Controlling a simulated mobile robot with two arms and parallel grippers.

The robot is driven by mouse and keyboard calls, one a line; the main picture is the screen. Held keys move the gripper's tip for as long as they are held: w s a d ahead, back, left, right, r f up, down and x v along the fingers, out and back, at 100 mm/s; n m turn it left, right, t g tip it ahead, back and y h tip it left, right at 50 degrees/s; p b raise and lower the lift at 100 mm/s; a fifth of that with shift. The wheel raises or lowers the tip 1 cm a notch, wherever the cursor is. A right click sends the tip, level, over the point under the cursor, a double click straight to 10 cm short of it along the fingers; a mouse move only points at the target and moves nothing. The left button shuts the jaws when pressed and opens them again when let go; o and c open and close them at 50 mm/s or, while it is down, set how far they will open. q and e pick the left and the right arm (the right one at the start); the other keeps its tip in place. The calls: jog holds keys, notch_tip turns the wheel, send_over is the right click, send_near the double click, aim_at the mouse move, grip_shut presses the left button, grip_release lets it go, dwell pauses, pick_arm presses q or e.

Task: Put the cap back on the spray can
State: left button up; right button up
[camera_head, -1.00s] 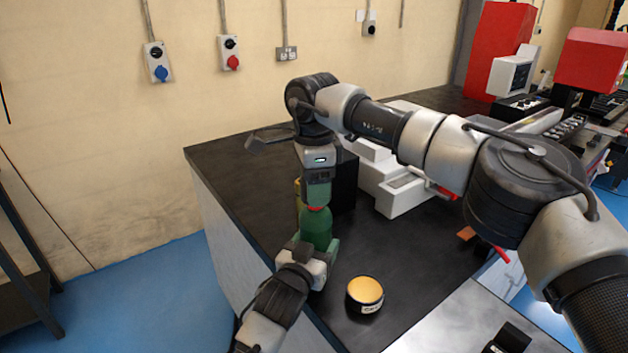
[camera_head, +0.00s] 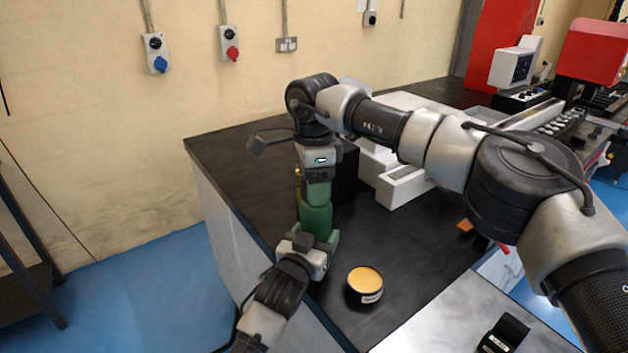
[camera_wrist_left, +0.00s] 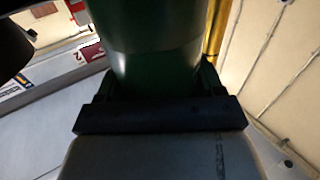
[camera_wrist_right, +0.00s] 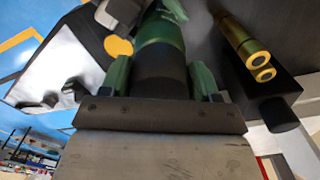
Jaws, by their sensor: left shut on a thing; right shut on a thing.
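The green spray can (camera_head: 316,220) stands upright near the left edge of the black bench. My left gripper (camera_head: 318,243) is shut around its body low down; the can also fills the left wrist view (camera_wrist_left: 158,50). My right gripper (camera_head: 316,192) points straight down over the can, shut on the dark cap (camera_wrist_right: 160,72). In the right wrist view the cap lies between the green fingers, in line with the can (camera_wrist_right: 160,30) and with no clear gap. The fingers hide part of the joint, so I cannot tell how firmly the cap sits.
A round tin with a yellow-orange top (camera_head: 365,284) stands right of the can. Brass-coloured cylinders (camera_wrist_right: 243,42) stand close behind it. A black box (camera_head: 346,178) and white equipment (camera_head: 402,186) are behind to the right. The bench's left rear is clear.

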jog(key=shift+f, duration=0.65)
dwell(0.3)
jog(key=o, duration=1)
jog(key=shift+c, duration=0.2)
notch_tip(320, 180, up, 12)
jog(key=shift+f, duration=0.1)
pick_arm(q)
jog(key=o, duration=1.4)
jog(key=shift+c, duration=0.2)
